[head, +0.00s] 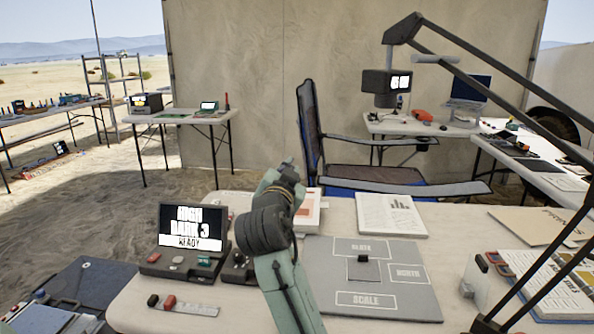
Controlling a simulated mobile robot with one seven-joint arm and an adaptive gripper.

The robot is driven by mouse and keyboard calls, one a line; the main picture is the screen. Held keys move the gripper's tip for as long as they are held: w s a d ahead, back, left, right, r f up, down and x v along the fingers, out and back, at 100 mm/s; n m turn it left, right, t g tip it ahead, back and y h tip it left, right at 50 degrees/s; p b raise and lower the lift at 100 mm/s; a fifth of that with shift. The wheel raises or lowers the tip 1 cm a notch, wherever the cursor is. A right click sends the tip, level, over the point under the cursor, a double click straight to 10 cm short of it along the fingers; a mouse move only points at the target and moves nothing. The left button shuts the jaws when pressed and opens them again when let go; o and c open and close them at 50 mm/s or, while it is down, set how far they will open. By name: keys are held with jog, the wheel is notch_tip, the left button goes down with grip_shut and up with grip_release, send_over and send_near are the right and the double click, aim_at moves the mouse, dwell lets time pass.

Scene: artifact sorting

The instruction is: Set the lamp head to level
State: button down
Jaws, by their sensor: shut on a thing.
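The lamp head (374,84) is a dark box with a small lit display, hanging from the end of a black jointed lamp arm (500,88). The display is too small to read surely, and I cannot tell whether the head is exactly level. My gripper (287,166) is at the far end of my arm, low and left of the lamp head in the picture and apart from it there. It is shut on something. Its fingertips and what they hold are hard to make out.
The near table holds a console (182,243) with a lit screen, a grey labelled board (398,308), papers (391,215) and a clear block at right. A chair (385,180) stands behind it. The lamp's bars cross the right side.

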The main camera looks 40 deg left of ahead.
jog(key=shift+s+a+r+n, duration=0.2)
jog(key=shift+s+a+n, duration=0.2)
jog(key=shift+n, duration=0.3)
jog(key=shift+s+a, duration=0.2)
jog(key=shift+a, duration=0.3)
jog(key=c, duration=1.7)
grip_release()
jog(key=v, duration=1.2)
jog(key=shift+f, duration=0.15)
